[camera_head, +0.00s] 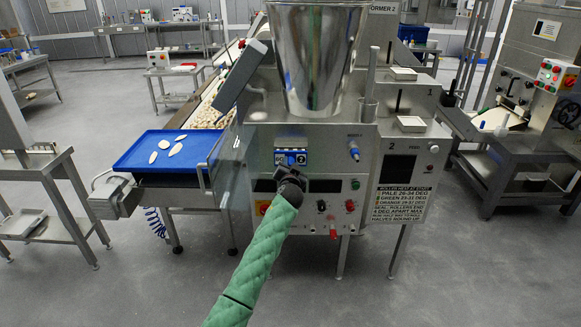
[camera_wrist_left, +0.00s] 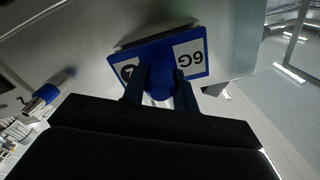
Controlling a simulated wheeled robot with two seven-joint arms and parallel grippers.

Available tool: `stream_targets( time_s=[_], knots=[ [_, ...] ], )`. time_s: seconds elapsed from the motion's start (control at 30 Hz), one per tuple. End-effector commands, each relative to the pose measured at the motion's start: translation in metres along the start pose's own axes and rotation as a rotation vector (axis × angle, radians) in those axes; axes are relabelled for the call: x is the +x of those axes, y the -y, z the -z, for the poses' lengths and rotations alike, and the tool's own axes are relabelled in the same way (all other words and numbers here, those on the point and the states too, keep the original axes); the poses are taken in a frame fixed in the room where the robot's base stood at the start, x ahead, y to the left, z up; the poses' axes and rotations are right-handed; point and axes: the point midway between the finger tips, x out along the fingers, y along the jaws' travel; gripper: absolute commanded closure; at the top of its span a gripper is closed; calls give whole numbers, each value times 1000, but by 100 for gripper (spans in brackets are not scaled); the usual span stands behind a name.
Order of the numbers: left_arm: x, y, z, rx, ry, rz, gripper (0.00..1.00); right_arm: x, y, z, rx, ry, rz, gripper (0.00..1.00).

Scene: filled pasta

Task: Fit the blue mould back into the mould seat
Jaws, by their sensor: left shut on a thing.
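The blue mould (camera_head: 291,152) is a flat plate with a white label at each end, one reading 6G and the other a dark round mark. It is against or just in front of the machine's front panel, below the steel hopper. My left gripper (camera_head: 290,173) is shut on the mould's blue knob. In the left wrist view the mould (camera_wrist_left: 150,52) lies slightly tilted, with the knob between the two fingers (camera_wrist_left: 159,82). A dark slot edge shows along the plate's far side. The mould seat is mostly hidden behind the plate, so I cannot tell how deep it sits. My right gripper is not in view.
The steel hopper (camera_head: 315,65) stands above the panel. A blue tray (camera_head: 140,160) with several pale pieces is at the left. The floor in front is clear.

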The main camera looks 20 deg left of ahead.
Motion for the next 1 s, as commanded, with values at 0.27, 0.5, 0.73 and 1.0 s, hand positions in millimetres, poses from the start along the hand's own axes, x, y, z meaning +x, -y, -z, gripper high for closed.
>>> stream_targets(
  time_s=[0.27, 0.5, 0.73, 1.0],
  knots=[
    [5, 1, 1, -1, -2, 1, 99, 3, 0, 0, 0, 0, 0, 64],
    [9, 1, 2, -1, -2, 1, 99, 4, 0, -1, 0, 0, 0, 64],
    [13, 1, 1, -1, -2, 1, 99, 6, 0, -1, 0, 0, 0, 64],
    [18, 0, 1, -1, -1, 1, 99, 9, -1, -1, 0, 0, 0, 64]
  ],
)
